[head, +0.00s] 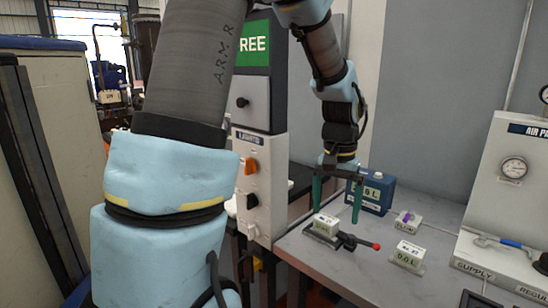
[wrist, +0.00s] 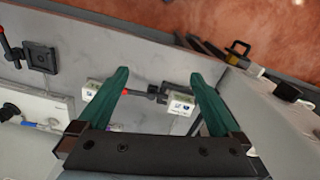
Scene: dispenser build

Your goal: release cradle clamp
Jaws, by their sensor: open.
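The cradle clamp (head: 322,237) is a dark base on the grey bench with a black lever (head: 352,241) ending in a red knob (head: 376,246). A pale labelled block (head: 326,224) sits in it. My gripper (head: 337,205) is open and empty, with two green fingers pointing down just above and behind the clamp. In the wrist view my gripper (wrist: 159,74) has its fingers wide apart, and a pale labelled block (wrist: 180,104) and dark lever parts show between and beyond them. I cannot tell the exact gap between the fingers and the lever.
A blue box (head: 372,194) with a label stands behind the gripper. Labelled blocks (head: 408,256) and (head: 408,219) sit to the right on the bench. An air panel (head: 515,190) with a gauge stands at far right. A switch column (head: 262,180) rises left of the bench.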

